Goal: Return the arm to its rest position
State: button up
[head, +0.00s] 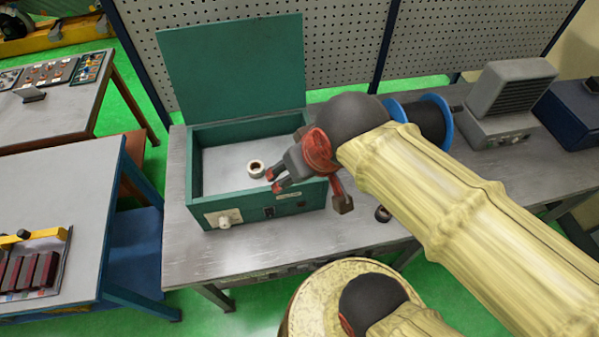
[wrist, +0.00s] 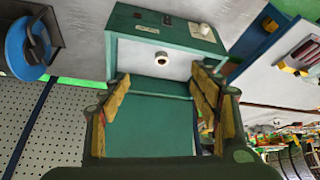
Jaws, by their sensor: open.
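My arm (head: 460,195) reaches in from the right in the head view, with a pale sleeve-like covering. My gripper (head: 271,181) is open and empty, over the right part of the open green box (head: 208,211). In the wrist view my gripper (wrist: 168,110) shows with its two yellow-padded fingers spread apart. A small ring-shaped stator (head: 256,168) sits on the light floor of the box, just behind the fingertips in the picture and apart from them. It also shows in the wrist view (wrist: 161,59), between and beyond the fingers.
The box's lid (head: 232,68) stands upright at its back. A blue-flanged spool (head: 437,112) and a grey machine (head: 505,95) stand right on the workbench (head: 200,262). Another small ring (head: 383,214) lies near my arm. A pegboard (head: 255,25) rises behind.

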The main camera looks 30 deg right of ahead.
jog(key=shift+s, duration=0.55)
notch_tip(320, 180, down, 12)
jog(key=b, duration=1.2)
jog(key=shift+c, duration=1.3)
